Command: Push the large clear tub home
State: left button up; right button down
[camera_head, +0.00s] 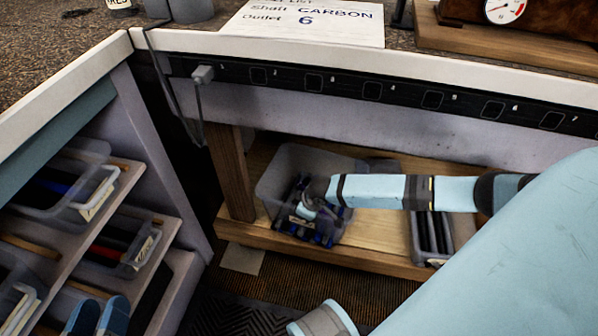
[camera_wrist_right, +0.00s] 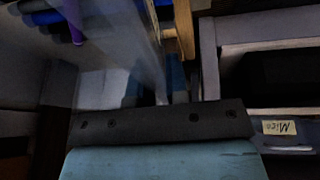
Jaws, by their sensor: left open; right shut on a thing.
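A large clear tub (camera_head: 275,178) stands on the low wooden shelf (camera_head: 375,254) under the bench, with several dark and blue grips inside. My right arm reaches in from the right, and its gripper (camera_head: 308,205) is at the tub, shut on what looks like its clear wall. In the right wrist view a see-through wall (camera_wrist_right: 142,45) runs up from the fingers; the exact contact is hard to make out. My left gripper (camera_head: 97,317) is open and empty at the bottom left, apart from the tub, in front of the left rack.
A rack with smaller clear bins (camera_head: 78,185) stands at the left. A wooden post (camera_head: 231,172) is close to the tub's left side. A dark-slotted tray (camera_head: 430,235) sits right of it on the shelf. A cable and plug (camera_head: 203,75) hang from the outlet strip. A sign (camera_head: 305,20) lies on the bench.

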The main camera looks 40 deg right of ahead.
jog(key=shift+d+r, duration=0.1)
jog(key=shift+d, duration=0.3)
jog(key=shift+w+d, duration=0.15)
jog(key=shift+d, duration=0.25)
jog(key=c, duration=1)
grip_release()
jog(key=shift+c, duration=0.2)
pick_arm(q)
jog(key=shift+w+d+r, duration=0.15)
jog(key=shift+d+r, duration=0.2)
jog(key=shift+r, duration=0.15)
pick_arm(e)
jog(key=shift+w+r, duration=0.15)
jog(key=shift+r, duration=0.05)
jog(key=p+v, duration=0.3)
jog(key=p, duration=0.1)
jog(key=p+v, duration=0.3)
jog(key=p, duration=0.1)
jog(key=shift+a+r, duration=0.2)
jog(key=shift+s+a+r+p, duration=0.15)
jog(key=shift+s+r+p, duration=0.3)
jog(key=shift+s+p, duration=0.2)
pick_arm(q)
notch_tip(320, 180, up, 9)
jog(key=s, duration=0.2)
jog(key=shift+d+t, duration=0.3)
jog(key=shift+d, duration=0.05)
pick_arm(e)
jog(key=shift+f, duration=0.1)
